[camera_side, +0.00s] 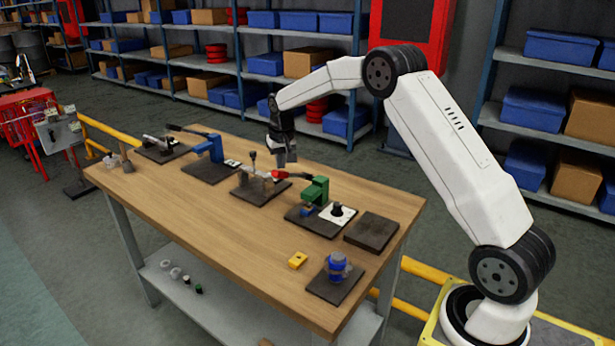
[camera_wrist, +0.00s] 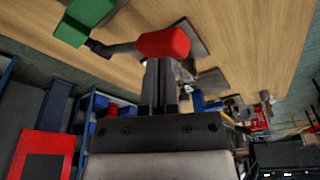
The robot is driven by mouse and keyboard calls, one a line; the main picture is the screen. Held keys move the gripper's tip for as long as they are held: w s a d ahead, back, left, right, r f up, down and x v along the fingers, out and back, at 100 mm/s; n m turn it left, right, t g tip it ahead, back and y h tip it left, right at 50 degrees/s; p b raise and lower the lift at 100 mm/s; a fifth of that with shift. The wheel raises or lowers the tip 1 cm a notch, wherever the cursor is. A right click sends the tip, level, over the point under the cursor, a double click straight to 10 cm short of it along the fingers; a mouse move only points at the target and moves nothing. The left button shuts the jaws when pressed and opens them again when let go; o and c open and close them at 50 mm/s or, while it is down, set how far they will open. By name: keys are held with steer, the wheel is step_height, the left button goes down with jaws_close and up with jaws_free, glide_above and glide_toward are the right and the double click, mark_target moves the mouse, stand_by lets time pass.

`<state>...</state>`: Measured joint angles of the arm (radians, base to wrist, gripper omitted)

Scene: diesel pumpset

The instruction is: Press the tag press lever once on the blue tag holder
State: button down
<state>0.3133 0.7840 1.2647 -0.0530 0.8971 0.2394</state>
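The green tag press (camera_side: 315,192) stands on a dark base at the right-middle of the bench. Its lever reaches left to a red grip (camera_side: 281,174); this red grip also shows in the wrist view (camera_wrist: 163,43), with the green press body (camera_wrist: 90,15) at upper left. A small blue part, seemingly the blue tag holder (camera_side: 308,211), sits under the press head, partly hidden. My gripper (camera_side: 286,158) points down above the red grip, apparently with a small gap. In the wrist view its fingers (camera_wrist: 163,75) look close together and empty.
A white plate with a black knob (camera_side: 337,211) sits beside the press. A clamp fixture (camera_side: 258,188) and a blue press (camera_side: 211,150) stand left. A dark pad (camera_side: 371,231), a yellow block (camera_side: 298,260) and a blue part (camera_side: 338,266) lie right. The bench's front middle is clear.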

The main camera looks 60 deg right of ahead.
steer(key=shift+f, duration=0.65)
steer(key=shift+a+f, duration=0.6)
steer(key=shift+f, duration=1.85)
step_height(320, 180, up, 13)
steer(key=d, duration=0.1)
steer(key=shift+d, duration=0.25)
steer(key=shift+r, duration=0.1)
stand_by(0.5)
steer(key=shift+s+a, duration=0.2)
steer(key=shift+a, duration=0.2)
steer(key=s+a+f+n, duration=0.2)
steer(key=s+a, duration=0.4)
steer(key=s, duration=0.3)
steer(key=s+a+f+n, duration=0.2)
steer(key=s+a+f, duration=0.2)
steer(key=s, duration=0.5)
steer(key=s+a+f+n+y, duration=0.1)
steer(key=s+a+f+n, duration=0.1)
steer(key=s+a, duration=0.6)
steer(key=shift+s+a+f+t, duration=0.3)
steer(key=shift+s+f, duration=0.45)
steer(key=shift+s, duration=0.25)
